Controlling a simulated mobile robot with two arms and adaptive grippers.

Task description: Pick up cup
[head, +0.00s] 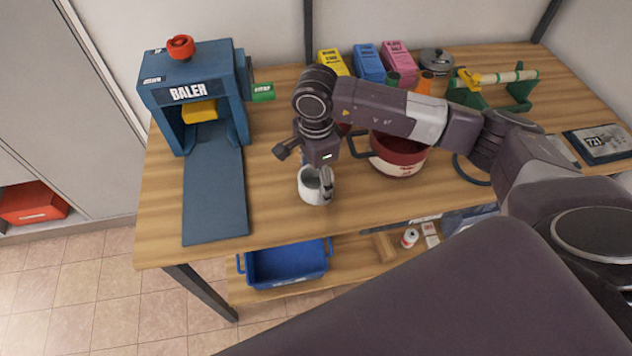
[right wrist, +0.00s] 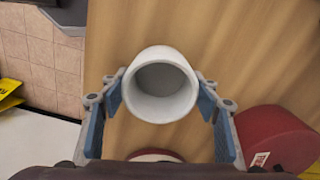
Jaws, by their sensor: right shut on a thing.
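A plain white cup (head: 311,190) is at the wooden table, left of the red pot. My right gripper (head: 325,178) reaches down over it from above. In the right wrist view the cup (right wrist: 160,84) has its round opening toward the camera and sits between the two blue-padded fingers of my right gripper (right wrist: 162,94), which is shut on it. Whether the cup's base touches the table is hard to tell. My left gripper is not in view.
A blue baler (head: 190,92) with a dark mat stands on the left. A red pot (head: 398,155) is close on the right of the cup. Colored boxes (head: 368,62) and a green stand (head: 492,92) are behind. A blue tray (head: 287,265) is on the lower shelf.

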